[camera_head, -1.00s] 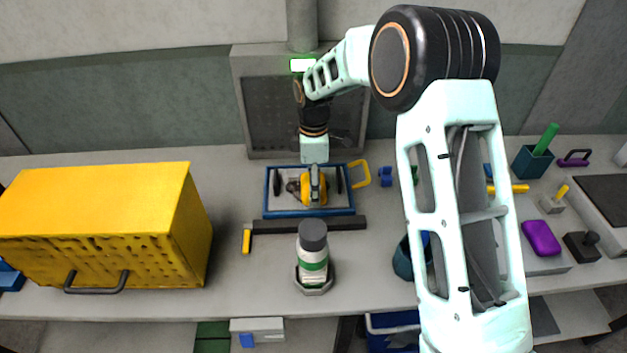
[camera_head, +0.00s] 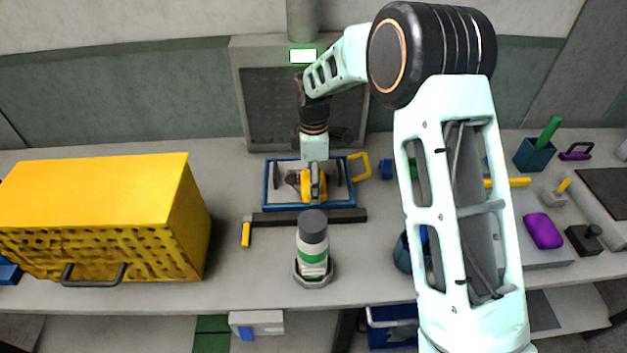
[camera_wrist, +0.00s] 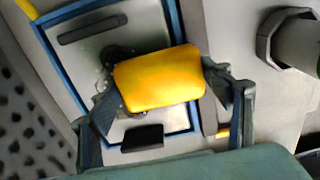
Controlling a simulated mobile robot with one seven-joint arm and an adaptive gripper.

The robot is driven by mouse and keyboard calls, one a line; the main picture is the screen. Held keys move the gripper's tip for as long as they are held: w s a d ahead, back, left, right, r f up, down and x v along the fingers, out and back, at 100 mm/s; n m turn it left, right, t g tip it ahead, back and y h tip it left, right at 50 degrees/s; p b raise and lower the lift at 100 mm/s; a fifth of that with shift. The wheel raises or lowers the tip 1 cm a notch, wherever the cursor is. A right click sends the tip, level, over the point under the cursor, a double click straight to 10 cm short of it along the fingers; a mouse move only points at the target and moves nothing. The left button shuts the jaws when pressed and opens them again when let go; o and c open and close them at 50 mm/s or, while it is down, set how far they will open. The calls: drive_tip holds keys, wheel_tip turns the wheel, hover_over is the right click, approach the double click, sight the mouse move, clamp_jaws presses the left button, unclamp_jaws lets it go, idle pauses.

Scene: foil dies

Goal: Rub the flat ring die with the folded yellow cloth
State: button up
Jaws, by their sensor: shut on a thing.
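My gripper (camera_head: 314,188) is over the blue-framed tray at the back middle of the bench. In the wrist view my gripper (camera_wrist: 165,108) is shut on the folded yellow cloth (camera_wrist: 158,80), with one finger at each side. The cloth also shows in the head view (camera_head: 305,184), partly behind the gripper. The flat ring die (camera_wrist: 118,60) is a dark shape on the tray's plate, mostly hidden under the cloth. I cannot tell whether the cloth touches it. The blue-framed tray (camera_head: 267,190) has dark bars at its left and right sides.
A dark bar (camera_head: 265,218) lies along the tray's front edge. A bottle (camera_head: 312,255) stands in a grey holder in front. A large yellow box (camera_head: 100,205) fills the left of the bench. A yellow handle (camera_head: 361,166) sticks out at the tray's right.

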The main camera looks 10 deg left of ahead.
drive_tip(key=shift+f+b, duration=0.6)
drive_tip(key=shift+f, duration=0.35)
drive_tip(key=shift+w+a+r+p, duration=0.1)
drive_tip(key=shift+w+a+p, duration=0.15)
drive_tip(key=shift+w, duration=0.7)
drive_tip(key=shift+w+a+p, duration=0.15)
drive_tip(key=shift+w+a, duration=0.05)
drive_tip(key=shift+w, duration=0.7)
drive_tip(key=shift+w+a+p, duration=0.15)
drive_tip(key=shift+w+a, duration=0.1)
drive_tip(key=shift+w, duration=0.6)
drive_tip(key=shift+w+a+p, duration=0.15)
drive_tip(key=shift+w+a, duration=0.05)
drive_tip(key=shift+w, duration=0.65)
drive_tip(key=shift+w+a+p, duration=0.25)
drive_tip(key=shift+w, duration=0.65)
drive_tip(key=shift+w+a+p, duration=0.25)
drive_tip(key=shift+w, duration=0.65)
drive_tip(key=shift+w+f, duration=0.15)
drive_tip(key=shift+f, duration=0.05)
